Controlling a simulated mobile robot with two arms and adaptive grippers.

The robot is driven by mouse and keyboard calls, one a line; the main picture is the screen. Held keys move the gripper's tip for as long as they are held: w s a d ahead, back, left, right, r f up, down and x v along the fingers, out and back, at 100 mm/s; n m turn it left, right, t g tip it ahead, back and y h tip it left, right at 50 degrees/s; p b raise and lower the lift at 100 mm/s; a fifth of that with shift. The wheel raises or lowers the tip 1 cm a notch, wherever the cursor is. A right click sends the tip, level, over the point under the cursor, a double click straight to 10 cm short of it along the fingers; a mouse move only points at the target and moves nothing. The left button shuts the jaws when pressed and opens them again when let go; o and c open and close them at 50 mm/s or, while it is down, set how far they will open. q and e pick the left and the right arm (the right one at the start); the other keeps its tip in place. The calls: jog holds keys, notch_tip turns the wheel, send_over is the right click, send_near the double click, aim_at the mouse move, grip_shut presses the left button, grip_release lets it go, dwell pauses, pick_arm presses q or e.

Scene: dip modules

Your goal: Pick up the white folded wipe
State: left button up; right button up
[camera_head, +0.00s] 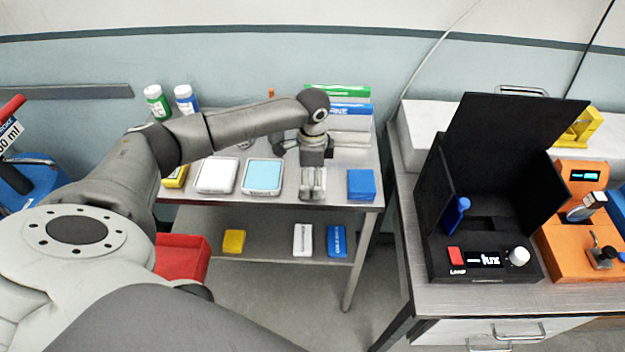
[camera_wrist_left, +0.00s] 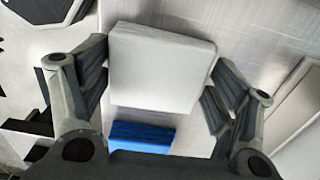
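The white folded wipe (camera_wrist_left: 160,68) is a pale, soft-edged block that fills the space between my left gripper's fingers in the left wrist view. My left gripper (camera_head: 313,190) points down over the front right part of the metal table. Its fingers also show in the left wrist view (camera_wrist_left: 160,85), one along each side of the wipe, looking shut on it. The wipe looks large and close to the camera; its height above the table is hard to tell. In the head view the fingers largely cover it. My right gripper is not in view.
A blue block (camera_head: 361,184) lies right of the gripper. A light blue-topped module (camera_head: 262,175) and a white one (camera_head: 217,174) lie to the left. Stacked boxes (camera_head: 350,137) stand behind. The lower shelf (camera_head: 270,243) holds several small items. A black box (camera_head: 480,190) stands on the right bench.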

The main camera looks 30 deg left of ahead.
pick_arm(q)
jog(key=shift+c, duration=1.3)
jog(key=shift+r+b, duration=0.35)
jog(key=shift+r, duration=0.05)
notch_tip(320, 180, up, 2)
jog(key=shift+d+r+b, duration=0.1)
jog(key=shift+r+b, duration=0.1)
jog(key=shift+b, duration=0.4)
jog(key=s+d+r+b, duration=0.2)
jog(key=s+d+r, duration=0.6)
jog(key=s, duration=0.3)
jog(key=shift+d+r, duration=0.3)
jog(key=shift+r, duration=0.6)
